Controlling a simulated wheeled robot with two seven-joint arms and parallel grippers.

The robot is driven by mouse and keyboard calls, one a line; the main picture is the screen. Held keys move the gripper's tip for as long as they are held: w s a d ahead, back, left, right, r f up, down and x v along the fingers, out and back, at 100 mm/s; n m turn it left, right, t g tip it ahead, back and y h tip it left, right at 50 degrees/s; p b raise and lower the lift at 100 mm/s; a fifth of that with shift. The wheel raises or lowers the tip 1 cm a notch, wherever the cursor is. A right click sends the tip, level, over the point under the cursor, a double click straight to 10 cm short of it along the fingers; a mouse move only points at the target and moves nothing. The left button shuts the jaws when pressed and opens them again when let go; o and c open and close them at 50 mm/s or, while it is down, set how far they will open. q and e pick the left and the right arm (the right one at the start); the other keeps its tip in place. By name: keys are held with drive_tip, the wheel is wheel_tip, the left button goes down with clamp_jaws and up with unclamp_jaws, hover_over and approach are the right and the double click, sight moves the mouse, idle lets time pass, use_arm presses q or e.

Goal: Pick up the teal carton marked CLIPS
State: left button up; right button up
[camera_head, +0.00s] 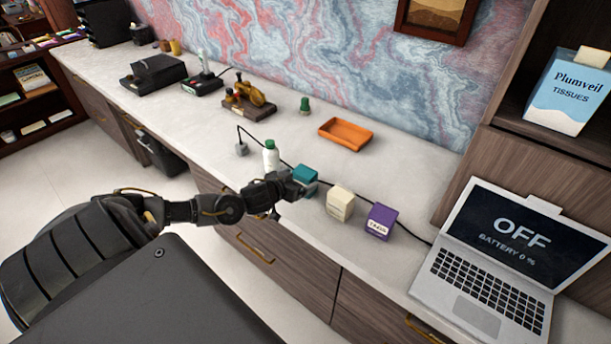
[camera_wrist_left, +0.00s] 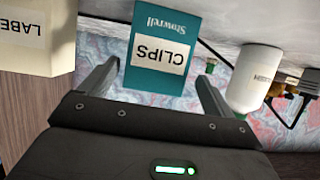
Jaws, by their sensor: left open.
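The teal carton marked CLIPS (camera_head: 305,173) stands on the pale desk top near its front edge. My left gripper (camera_head: 298,189) is at the front side of the carton and partly covers it. In the left wrist view, which is upside down, the carton (camera_wrist_left: 160,42) shows its CLIPS label. It lies between the two open fingers of my left gripper (camera_wrist_left: 157,72), with a gap visible on each side. The fingers are not closed on it. My right gripper is not in view.
A white bottle with a green cap (camera_head: 271,156) stands left of the carton. A cream carton (camera_head: 340,204) and a purple carton (camera_head: 380,221) stand to the right. A black cable runs behind them to the laptop (camera_head: 487,292). An orange tray (camera_head: 345,134) lies farther back.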

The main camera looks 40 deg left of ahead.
sight(308, 173)
use_arm(q)
drive_tip(key=shift+w, duration=0.4)
drive_tip(key=x, duration=0.3)
drive_tip(key=p+x, duration=0.1)
drive_tip(key=shift+w+d, duration=0.2)
drive_tip(key=shift+d, duration=0.05)
drive_tip(key=c, duration=1.1)
drive_tip(key=shift+r, duration=0.5)
drive_tip(key=s+r, duration=0.4)
drive_tip(key=s+a+r, duration=0.1)
drive_tip(key=s+r, duration=0.3)
drive_tip(key=s, duration=0.1)
drive_tip(key=s+a+r, duration=0.1)
drive_tip(key=s+r, duration=0.3)
drive_tip(key=shift+s+a+b, duration=0.25)
drive_tip(key=shift+s+b, duration=0.15)
